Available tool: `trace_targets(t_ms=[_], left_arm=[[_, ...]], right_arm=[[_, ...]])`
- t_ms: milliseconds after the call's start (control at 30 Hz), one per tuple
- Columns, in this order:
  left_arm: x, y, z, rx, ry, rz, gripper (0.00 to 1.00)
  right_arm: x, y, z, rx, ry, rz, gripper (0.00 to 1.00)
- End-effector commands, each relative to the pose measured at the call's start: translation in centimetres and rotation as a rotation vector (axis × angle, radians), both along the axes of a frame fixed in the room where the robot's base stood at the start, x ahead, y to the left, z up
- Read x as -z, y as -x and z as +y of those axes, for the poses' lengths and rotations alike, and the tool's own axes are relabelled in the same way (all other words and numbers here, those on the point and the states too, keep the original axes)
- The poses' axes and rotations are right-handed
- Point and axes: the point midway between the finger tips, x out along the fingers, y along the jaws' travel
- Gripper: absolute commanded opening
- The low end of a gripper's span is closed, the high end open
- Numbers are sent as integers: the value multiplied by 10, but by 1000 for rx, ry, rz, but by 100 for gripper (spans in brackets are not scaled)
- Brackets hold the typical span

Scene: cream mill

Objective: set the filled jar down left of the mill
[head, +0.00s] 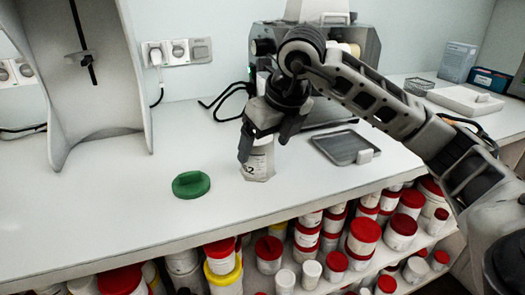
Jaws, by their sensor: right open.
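A white jar (257,165) with a printed label stands upright on the white counter, in front of the machine and a little to its left. My right gripper (265,146) points down at the jar's top from above. Its fingers are apart, one at each side of the jar's upper part; whether they touch it I cannot tell. The gripper hides the jar's top, and its contents do not show. The grey machine (358,58), which looks like the mill, stands at the back, partly hidden by my right arm. My left gripper is not in view.
A green lid (190,184) lies left of the jar. A grey tray (343,148) lies to its right. A tall white stand (100,110) is at the left, with free counter between. Red-lidded jars (364,234) fill shelves below the front edge.

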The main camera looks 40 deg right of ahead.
Motion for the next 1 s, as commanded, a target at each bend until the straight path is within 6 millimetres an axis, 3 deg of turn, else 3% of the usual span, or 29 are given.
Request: trace_targets(t_ms=[33, 200, 400, 1000], left_arm=[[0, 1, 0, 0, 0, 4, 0], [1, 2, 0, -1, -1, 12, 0], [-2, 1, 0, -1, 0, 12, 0], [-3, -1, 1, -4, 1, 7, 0]], right_arm=[[-14, 4, -1, -1, 1, -7, 83], [-47, 18, -2, 1, 0, -5, 83], [-72, 29, -3, 0, 1, -3, 83], [-78, 32, -3, 0, 0, 1, 83]])
